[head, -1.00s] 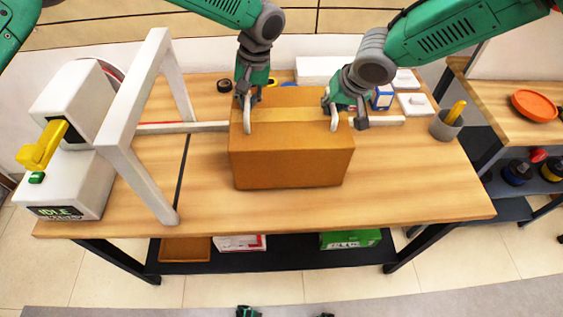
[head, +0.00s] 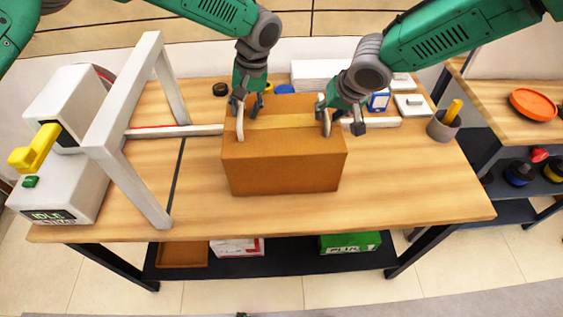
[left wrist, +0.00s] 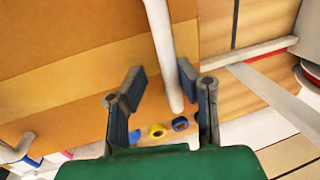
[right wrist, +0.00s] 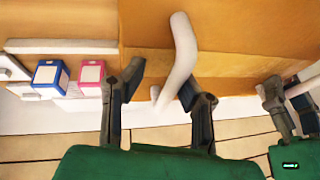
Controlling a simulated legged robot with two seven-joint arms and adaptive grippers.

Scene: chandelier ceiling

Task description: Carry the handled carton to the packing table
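The brown handled carton (head: 283,168) sits on a wooden table (head: 400,195), with lighter tape across its top and a white handle at each side. My left gripper (head: 247,100) is over the left handle (head: 240,125). In the left wrist view its fingers (left wrist: 160,95) stand apart on either side of the white handle (left wrist: 162,45), with gaps showing. My right gripper (head: 340,116) is at the right handle (head: 326,122). In the right wrist view its fingers (right wrist: 160,88) are spread around the white handle (right wrist: 183,55). Whether either handle is touched is unclear.
A white gate frame (head: 125,180) and a white machine marked IDLE (head: 60,185) stand left of the carton. A bar (head: 175,131) runs behind it. A grey cup (head: 443,127) and small boxes are at the right. The front right tabletop is clear.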

